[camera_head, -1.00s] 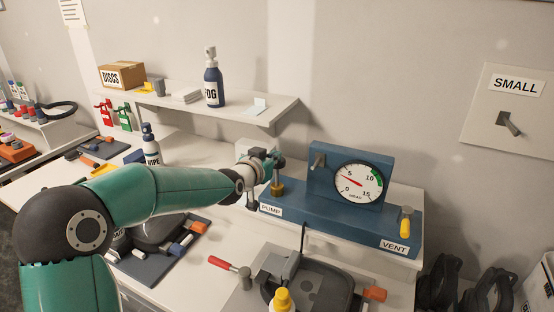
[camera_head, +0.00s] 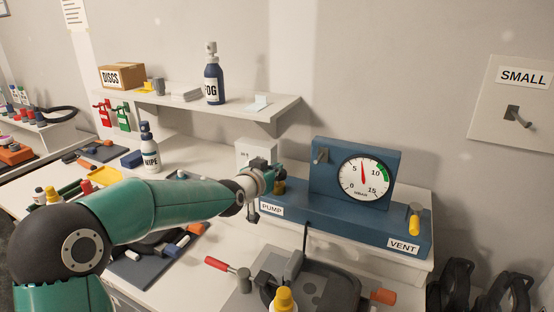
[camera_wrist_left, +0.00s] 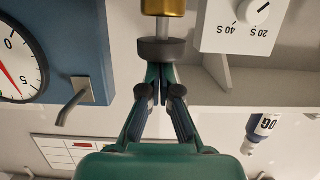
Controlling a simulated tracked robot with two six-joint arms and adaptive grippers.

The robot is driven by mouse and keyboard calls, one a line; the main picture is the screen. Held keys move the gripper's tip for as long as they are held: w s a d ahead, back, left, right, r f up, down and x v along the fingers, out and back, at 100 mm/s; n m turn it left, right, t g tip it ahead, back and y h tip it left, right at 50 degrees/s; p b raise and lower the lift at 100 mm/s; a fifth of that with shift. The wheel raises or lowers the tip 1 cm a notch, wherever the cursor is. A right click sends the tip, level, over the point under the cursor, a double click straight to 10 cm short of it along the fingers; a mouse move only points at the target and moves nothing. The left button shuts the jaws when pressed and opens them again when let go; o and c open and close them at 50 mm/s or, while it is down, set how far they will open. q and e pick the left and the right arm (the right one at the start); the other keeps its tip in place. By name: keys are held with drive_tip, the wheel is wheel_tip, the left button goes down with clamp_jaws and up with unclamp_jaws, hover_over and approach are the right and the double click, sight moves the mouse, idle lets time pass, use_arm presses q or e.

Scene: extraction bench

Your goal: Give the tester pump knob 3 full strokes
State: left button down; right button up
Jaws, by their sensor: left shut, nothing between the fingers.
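The blue tester (camera_head: 330,222) stands on the bench with a PUMP label at its left end and a VENT label at its right. Its round gauge (camera_head: 364,179) has a red needle pointing to about 6. The dark pump knob (camera_wrist_left: 161,50) sits on a grey shaft above a brass collar (camera_wrist_left: 163,7); the collar also shows in the head view (camera_head: 280,187). My left gripper (camera_wrist_left: 165,72) is shut and empty, with its fingertips against or very near the top of the knob. In the head view the gripper partly hides the knob. My right gripper is out of view.
A white dial box (camera_head: 252,152) stands behind the pump end. A shelf with a FOG bottle (camera_head: 213,82) hangs behind. A red-handled tool (camera_head: 217,264) and dark case (camera_head: 312,285) lie in front.

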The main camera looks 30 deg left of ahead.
use_arm(q)
wheel_tip(320, 180, up, 4)
drive_tip(key=p, duration=0.3)
drive_tip(key=shift+r, duration=0.2)
drive_tip(key=b+v, duration=0.3)
drive_tip(key=v, duration=0.7)
drive_tip(key=shift+f, duration=0.25)
